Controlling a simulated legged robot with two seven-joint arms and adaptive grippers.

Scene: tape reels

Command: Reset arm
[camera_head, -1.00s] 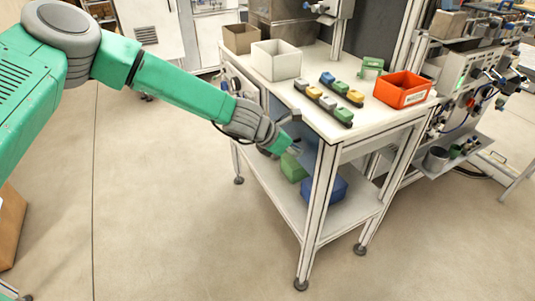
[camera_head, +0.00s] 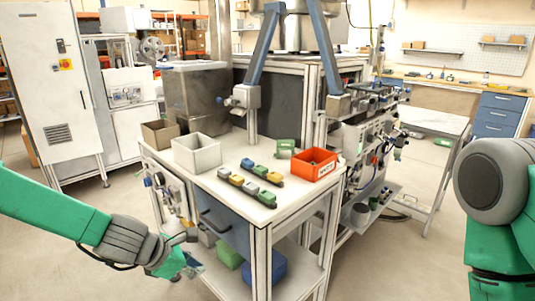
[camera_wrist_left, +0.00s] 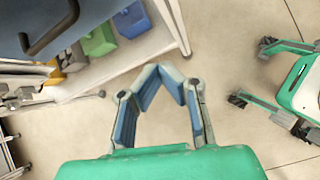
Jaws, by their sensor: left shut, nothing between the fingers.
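My left gripper (camera_head: 184,265) hangs beside the left side of the white workbench, below its top, and is apart from it. In the left wrist view its jointed fingers (camera_wrist_left: 170,76) are bent in toward each other, shut, with nothing held between them. Below the fingers is bare floor. My right arm shows only as a grey and green shoulder part at the right edge of the head view; its gripper is out of view.
On the workbench top (camera_head: 230,188) are several small coloured blocks (camera_head: 258,172), a white bin (camera_head: 197,153), a brown bin (camera_head: 160,133) and an orange bin (camera_head: 314,164). A blue drawer (camera_head: 226,228) is under it. Green (camera_head: 229,255) and blue bins (camera_head: 272,267) sit on the lower shelf.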

